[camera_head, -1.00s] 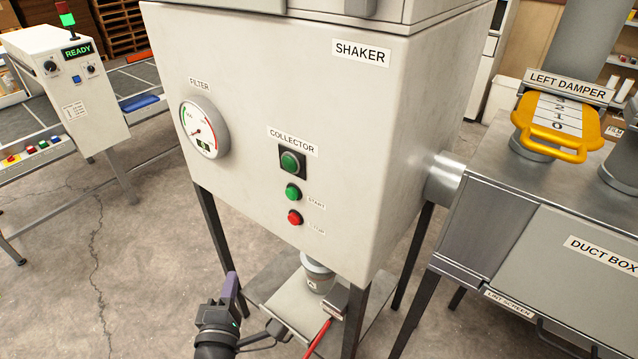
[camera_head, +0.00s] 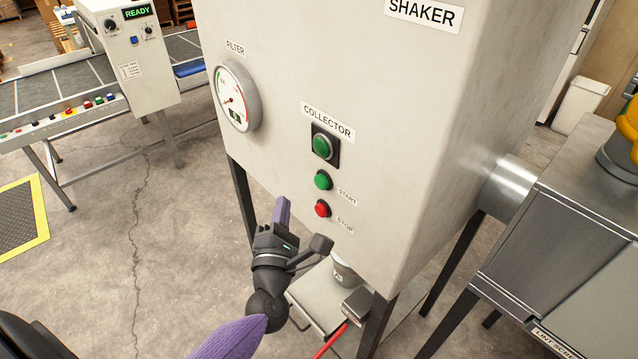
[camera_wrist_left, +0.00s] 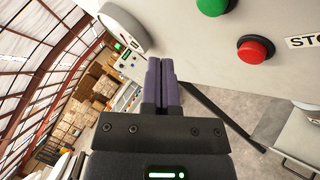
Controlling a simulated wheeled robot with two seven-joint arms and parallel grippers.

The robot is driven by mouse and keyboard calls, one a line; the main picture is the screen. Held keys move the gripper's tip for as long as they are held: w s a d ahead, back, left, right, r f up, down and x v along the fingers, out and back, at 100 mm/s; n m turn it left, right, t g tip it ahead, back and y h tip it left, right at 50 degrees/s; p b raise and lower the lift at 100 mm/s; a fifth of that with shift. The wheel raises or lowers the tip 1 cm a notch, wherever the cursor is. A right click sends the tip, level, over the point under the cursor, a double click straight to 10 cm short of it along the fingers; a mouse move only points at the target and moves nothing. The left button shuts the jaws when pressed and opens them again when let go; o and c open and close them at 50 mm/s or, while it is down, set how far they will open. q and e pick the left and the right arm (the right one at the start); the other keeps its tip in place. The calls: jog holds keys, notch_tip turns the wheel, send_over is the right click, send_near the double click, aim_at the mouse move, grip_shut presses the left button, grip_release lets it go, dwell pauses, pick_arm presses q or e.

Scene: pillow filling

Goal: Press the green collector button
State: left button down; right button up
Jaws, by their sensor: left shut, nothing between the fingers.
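The collector panel (camera_head: 275,150) is on the front of the white shaker cabinet. A green square-framed button or lamp (camera_head: 322,146) sits under the COLLECTOR label. Below it are a round green START button (camera_head: 323,180) and a red STOP button (camera_head: 322,208). My left gripper (camera_head: 282,208) is in front of the cabinet, left of the red button and lower than the green ones, its fingers pointing up. In the left wrist view its purple fingers (camera_wrist_left: 161,82) are together and empty, with the green button (camera_wrist_left: 212,5) and red button (camera_wrist_left: 256,49) to their upper right. My right gripper is not seen.
A round filter gauge (camera_head: 237,97) is on the cabinet's left. A metal duct box (camera_head: 560,240) stands at the right. A red-handled thing (camera_head: 330,340) is under the cabinet by its legs. A conveyor with a READY panel (camera_head: 140,50) stands at the far left.

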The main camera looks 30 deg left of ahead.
aim_at(322, 182)
pick_arm(q)
jog(key=shift+w+d+b, duration=0.2)
jog(key=shift+w+d, duration=0.15)
jog(key=shift+w, duration=0.45)
jog(key=shift+w+d+b, duration=0.2)
jog(key=shift+w+d, duration=0.1)
jog(key=shift+w, duration=0.55)
jog(key=shift+w+d+b, duration=0.2)
jog(key=shift+w+d, duration=0.15)
jog(key=shift+w, duration=0.45)
jog(key=shift+w, duration=0.15)
jog(key=shift+w+d, duration=0.15)
jog(key=shift+w, duration=0.1)
dwell(0.3)
